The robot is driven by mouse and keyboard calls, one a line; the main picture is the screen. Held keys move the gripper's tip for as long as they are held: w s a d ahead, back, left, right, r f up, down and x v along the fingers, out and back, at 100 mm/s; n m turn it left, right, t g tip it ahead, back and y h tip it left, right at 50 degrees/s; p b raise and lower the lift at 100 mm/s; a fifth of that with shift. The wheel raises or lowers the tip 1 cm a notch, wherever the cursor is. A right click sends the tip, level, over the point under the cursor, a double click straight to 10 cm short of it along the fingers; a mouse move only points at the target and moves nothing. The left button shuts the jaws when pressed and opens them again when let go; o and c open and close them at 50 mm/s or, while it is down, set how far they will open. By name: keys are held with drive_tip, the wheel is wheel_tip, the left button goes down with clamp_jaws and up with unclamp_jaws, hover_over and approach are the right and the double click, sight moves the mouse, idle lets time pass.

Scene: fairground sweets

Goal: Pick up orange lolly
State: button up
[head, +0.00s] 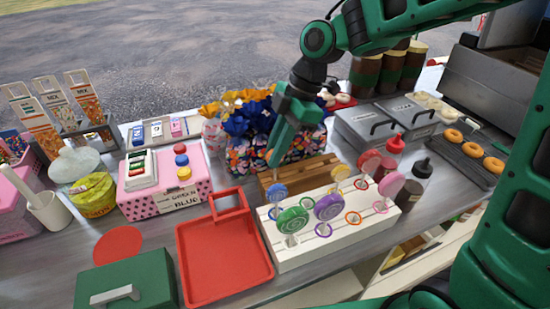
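A white rack (300,257) holds several upright round lollies on sticks, with coloured rings around the sticks' feet. A small orange-looking lolly (362,183) stands between the purple lolly (328,207) and the pink lolly (393,184), above an orange ring (352,217). A yellow-orange lolly (341,173) stands behind it, so the shades are hard to tell apart at this size. My gripper (271,158) points down behind the left end of the rack, apart from the lollies. Its fingers are too small and edge-on to show whether they are open.
A blue lolly (277,192), green lolly (293,219) and red lolly (370,161) crowd the rack. A wooden block (316,169) stands behind it. An empty red tray (225,262) lies to the left.

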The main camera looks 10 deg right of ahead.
clamp_jaws()
wheel_tip(320, 180, up, 10)
idle(0.4)
